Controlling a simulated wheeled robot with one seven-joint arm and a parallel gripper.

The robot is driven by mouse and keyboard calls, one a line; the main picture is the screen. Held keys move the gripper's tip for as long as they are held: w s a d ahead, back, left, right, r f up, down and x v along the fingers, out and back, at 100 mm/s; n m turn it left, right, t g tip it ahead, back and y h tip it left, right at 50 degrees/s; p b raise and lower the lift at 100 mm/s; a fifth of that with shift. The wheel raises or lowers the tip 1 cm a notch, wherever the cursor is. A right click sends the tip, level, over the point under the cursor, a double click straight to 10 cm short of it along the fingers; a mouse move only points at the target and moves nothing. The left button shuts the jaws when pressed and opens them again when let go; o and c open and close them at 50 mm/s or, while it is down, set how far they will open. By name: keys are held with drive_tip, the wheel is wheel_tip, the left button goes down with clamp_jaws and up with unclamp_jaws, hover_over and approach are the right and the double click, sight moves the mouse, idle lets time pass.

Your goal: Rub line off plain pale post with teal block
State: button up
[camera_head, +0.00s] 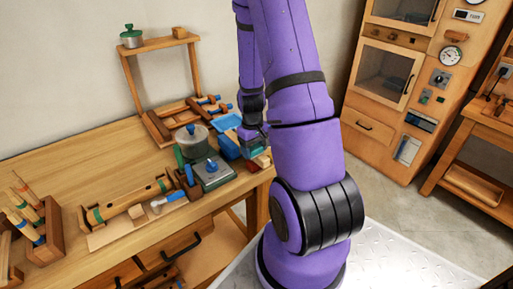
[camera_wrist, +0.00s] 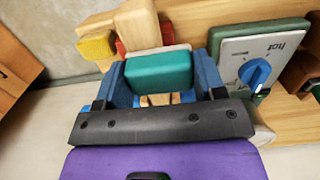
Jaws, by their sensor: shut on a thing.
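My gripper (camera_wrist: 160,68) shows in the wrist view with its two blue fingers on either side of a teal block (camera_wrist: 160,75), shut on it. A pale edge (camera_wrist: 150,50) lies right against the far side of the teal block; I cannot tell if it belongs to the pale post. A rounded wooden piece (camera_wrist: 137,24) stands just beyond. No line shows on any pale surface here.
A red block (camera_wrist: 166,34) and a yellow block (camera_wrist: 97,46) lie close beyond the gripper. A hot plate with a blue knob (camera_wrist: 255,72) is close on the right. In the head view, a lidded pot (camera_head: 193,142) and a wooden rack (camera_head: 160,45) stand on the crowded bench (camera_head: 90,160).

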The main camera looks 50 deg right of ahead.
sight(261, 146)
drive_tip(key=shift+s+d+f, duration=0.1)
drive_tip(key=shift+s+d, duration=0.1)
drive_tip(key=shift+d, duration=0.55)
drive_tip(key=shift+s+d+f, duration=0.1)
drive_tip(key=shift+s+d, duration=0.1)
drive_tip(key=shift+d, duration=0.5)
idle(0.6)
drive_tip(key=shift+w+r, duration=0.15)
drive_tip(key=shift+r, duration=1.35)
drive_tip(key=shift+w+r, duration=0.1)
drive_tip(key=shift+r, duration=1.4)
drive_tip(key=shift+s+f, duration=0.15)
drive_tip(key=shift+f, duration=1.05)
drive_tip(key=shift+s+f, duration=0.1)
drive_tip(key=shift+f, duration=1.05)
drive_tip(key=shift+f, duration=0.6)
drive_tip(key=shift+a, duration=0.15)
